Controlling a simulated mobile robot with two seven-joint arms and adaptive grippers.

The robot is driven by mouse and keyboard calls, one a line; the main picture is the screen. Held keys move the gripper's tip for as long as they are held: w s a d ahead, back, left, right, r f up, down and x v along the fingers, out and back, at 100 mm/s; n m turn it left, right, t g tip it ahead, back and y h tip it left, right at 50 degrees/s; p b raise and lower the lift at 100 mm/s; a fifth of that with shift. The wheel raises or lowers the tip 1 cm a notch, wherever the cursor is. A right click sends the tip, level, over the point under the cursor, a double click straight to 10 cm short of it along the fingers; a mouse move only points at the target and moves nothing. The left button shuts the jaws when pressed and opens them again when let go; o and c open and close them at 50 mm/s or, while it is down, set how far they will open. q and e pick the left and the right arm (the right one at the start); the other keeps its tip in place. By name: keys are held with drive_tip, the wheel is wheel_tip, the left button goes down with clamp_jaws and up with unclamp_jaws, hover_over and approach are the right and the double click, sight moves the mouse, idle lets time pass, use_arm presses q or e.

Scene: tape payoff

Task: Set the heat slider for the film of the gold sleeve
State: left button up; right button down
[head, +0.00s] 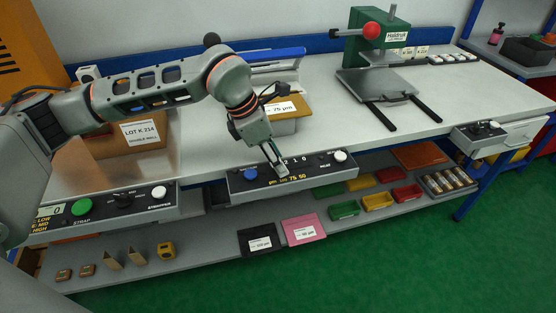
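The control panel (312,173) on the front edge of the bench has a blue knob, a white knob and printed scales, including one that reads about 75 and 50. My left gripper (278,171) points down onto the middle of this panel. Its fingertips are close together and cover the slider area, so the slider's setting and any grip on it are hidden. A gold sleeve (284,123) with a white label reading 75 µm lies behind the gripper, partly hidden by my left arm. My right gripper is not in view.
A black sleeve (258,241) and a pink sleeve (304,229) lie on the lower shelf near small coloured bins. Another panel (124,204) with a green button is at left. A green press (370,50) with a red knob stands at the back right.

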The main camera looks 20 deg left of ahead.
use_arm(q)
drive_tip(key=shift+w+d+f, duration=0.1)
drive_tip(key=shift+d+f, duration=0.05)
drive_tip(key=shift+f, duration=0.15)
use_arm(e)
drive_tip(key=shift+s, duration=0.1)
